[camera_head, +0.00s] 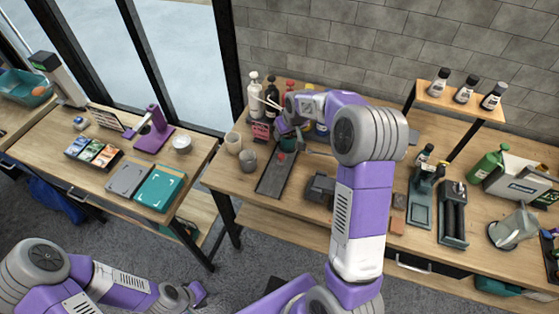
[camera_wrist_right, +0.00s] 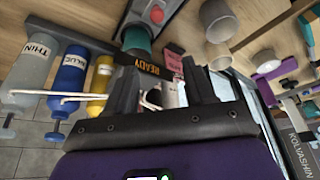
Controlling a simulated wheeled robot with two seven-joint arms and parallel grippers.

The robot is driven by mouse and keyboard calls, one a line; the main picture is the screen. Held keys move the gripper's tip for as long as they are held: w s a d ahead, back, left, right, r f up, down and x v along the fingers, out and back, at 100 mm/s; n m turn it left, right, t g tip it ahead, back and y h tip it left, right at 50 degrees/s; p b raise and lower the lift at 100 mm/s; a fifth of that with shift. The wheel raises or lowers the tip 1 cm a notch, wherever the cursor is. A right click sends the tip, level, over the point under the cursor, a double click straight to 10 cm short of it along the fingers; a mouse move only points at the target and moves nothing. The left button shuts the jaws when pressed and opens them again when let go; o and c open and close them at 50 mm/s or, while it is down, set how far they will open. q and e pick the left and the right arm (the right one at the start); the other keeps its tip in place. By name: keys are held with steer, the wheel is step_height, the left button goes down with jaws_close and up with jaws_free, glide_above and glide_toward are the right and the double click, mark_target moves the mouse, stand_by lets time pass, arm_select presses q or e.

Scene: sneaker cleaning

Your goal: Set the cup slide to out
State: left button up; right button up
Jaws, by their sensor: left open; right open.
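The cup slide is a long dark track (camera_head: 272,180) on the middle table. A teal-green cup (camera_head: 287,145) sits at its far end. In the right wrist view the track (camera_wrist_right: 150,14) shows a red round spot, with the teal cup (camera_wrist_right: 138,40) at its end. My right gripper (camera_head: 290,129) is open over the far end of the track, close to the cup; the wrist view shows its spread fingers (camera_wrist_right: 160,68) with nothing clearly held. Whether it touches the cup cannot be told. My left gripper (camera_head: 194,292) is low at the left, away from the tables, and open.
Bottles (camera_head: 254,93) and a pink sign (camera_head: 261,131) stand behind the track. Two beige-grey cups (camera_head: 233,142) stand left of it. A dark block (camera_head: 320,187) lies to its right. In the wrist view a black "READY" label (camera_wrist_right: 140,76) is near the fingers.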

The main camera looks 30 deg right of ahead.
steer(key=b, duration=0.6)
glide_toward(282, 156)
arm_select(q)
step_height(282, 156, down, 9)
steer(key=b, duration=0.1)
steer(key=shift+f, duration=0.15)
arm_select(e)
steer(key=shift+x, duration=4.3)
steer(key=shift+a, duration=0.1)
jaws_close()
